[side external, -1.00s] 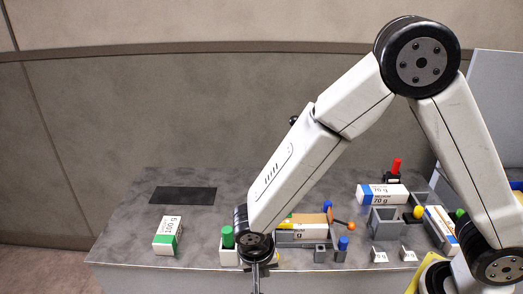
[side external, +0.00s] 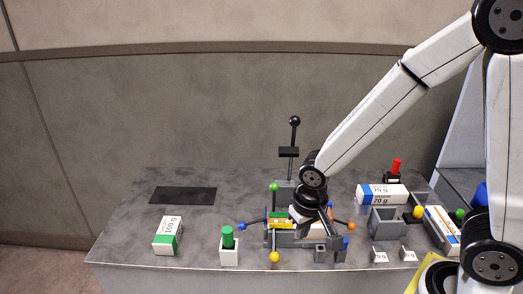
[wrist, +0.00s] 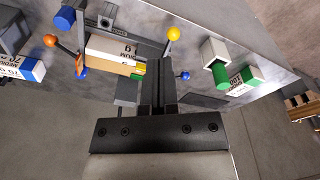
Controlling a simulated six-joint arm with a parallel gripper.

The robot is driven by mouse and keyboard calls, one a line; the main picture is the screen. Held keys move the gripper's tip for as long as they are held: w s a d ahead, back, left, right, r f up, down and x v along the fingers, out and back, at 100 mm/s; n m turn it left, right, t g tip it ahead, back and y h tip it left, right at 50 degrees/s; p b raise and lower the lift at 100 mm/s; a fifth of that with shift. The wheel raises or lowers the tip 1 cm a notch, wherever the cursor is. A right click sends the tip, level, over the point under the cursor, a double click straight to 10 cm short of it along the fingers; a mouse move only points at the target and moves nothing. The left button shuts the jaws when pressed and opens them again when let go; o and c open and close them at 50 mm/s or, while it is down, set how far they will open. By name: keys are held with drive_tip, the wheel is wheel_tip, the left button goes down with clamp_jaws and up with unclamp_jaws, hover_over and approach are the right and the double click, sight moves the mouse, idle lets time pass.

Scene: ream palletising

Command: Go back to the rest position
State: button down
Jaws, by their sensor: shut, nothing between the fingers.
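My gripper (wrist: 160,68) is shut and empty, its dark fingers side by side in the wrist view. In the side view my gripper (side external: 331,226) hangs in front of the clamping fixture in the middle of the table, hiding part of it. A white and brown ream (wrist: 112,52) marked "MEDIUM" lies in the fixture, left of the fingers in the wrist view. Whether my fingers touch anything there cannot be told.
A green-capped white block (side external: 229,246) is at the front edge. A tall black-knobbed lever (side external: 294,122) rises behind the fixture.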

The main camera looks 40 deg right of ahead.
drive_tip(key=s+d+r+n+t, duration=0.1)
drive_tip(key=s+d+r+n, duration=0.1)
drive_tip(key=d, duration=0.3)
drive_tip(key=shift+s+d+r+n, duration=0.2)
drive_tip(key=shift+s+n, duration=0.2)
drive_tip(key=shift+c, duration=1.7)
unclamp_jaws()
drive_tip(key=shift+r, duration=0.2)
drive_tip(key=shift+w+v, duration=0.45)
drive_tip(key=shift+v, duration=1.8)
drive_tip(key=w+a+n+t+h, duration=0.45)
drive_tip(key=n+h, duration=0.25)
drive_tip(key=n, duration=0.6)
drive_tip(key=w+a+n+t+h, duration=0.3)
drive_tip(key=a+n+h, duration=0.4)
drive_tip(key=n, duration=0.6)
wheel_tip(320, 180, down, 24)
drive_tip(key=d, duration=0.1)
drive_tip(key=shift+w+d+n+h, duration=0.15)
drive_tip(key=shift+d+n+h, duration=0.1)
drive_tip(key=shift+n+h, duration=0.05)
